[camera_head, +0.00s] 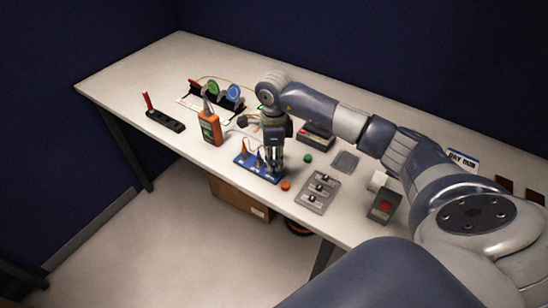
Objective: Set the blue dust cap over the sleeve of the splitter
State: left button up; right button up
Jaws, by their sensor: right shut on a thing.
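My right gripper (274,165) points straight down at the right end of a blue block (245,162) near the table's front edge. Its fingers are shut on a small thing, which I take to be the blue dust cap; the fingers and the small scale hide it. No loose blue cap shows elsewhere. The blue block carries several small upright parts and appears to be the splitter. Its sleeve under the fingertips cannot be made out, nor whether the cap touches it. My left gripper is not in view.
A green cap (308,158) and an orange cap (286,185) lie beside the gripper. A grey switch plate (318,192) and a box with a red top (384,206) stand to the right. An orange meter (210,129) stands left. The table's far left is clear.

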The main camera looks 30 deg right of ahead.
dwell(0.5)
jog(key=shift+f, duration=0.3)
jog(key=shift+f+b, duration=0.9)
jog(key=shift+b, duration=0.05)
jog(key=o, duration=0.7)
jog(key=shift+r, duration=0.25)
notch_tip(320, 180, up, 12)
jog(key=shift+f, duration=0.2)
